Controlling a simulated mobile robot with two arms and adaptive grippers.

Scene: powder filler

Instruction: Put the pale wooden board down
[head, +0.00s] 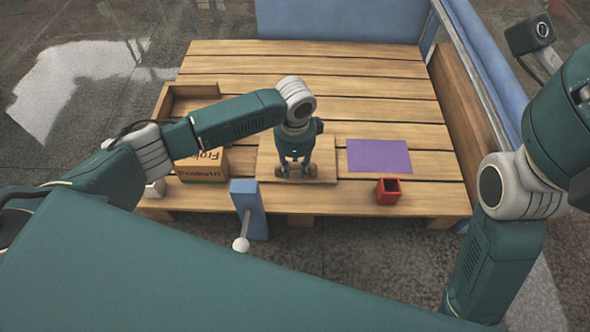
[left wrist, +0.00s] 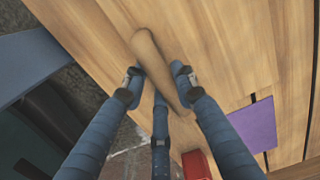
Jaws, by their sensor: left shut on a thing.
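The pale wooden board (head: 268,160) is flat at the front middle of the slatted wooden table. My left gripper (head: 296,171) is over its front part, pointing down. In the left wrist view, the fingers (left wrist: 157,76) are shut on a rounded wooden handle (left wrist: 148,48) on the board (left wrist: 212,45). Whether the board touches the slats or is slightly above them, I cannot tell. My right arm is at the right edge of the head view; its gripper is out of view.
On the table (head: 350,85), a purple mat (head: 379,156) and a small red open box (head: 388,191) are right of the board. A labelled wooden box (head: 203,166) is to the left. A blue post (head: 249,208) stands at the front edge. The back slats are clear.

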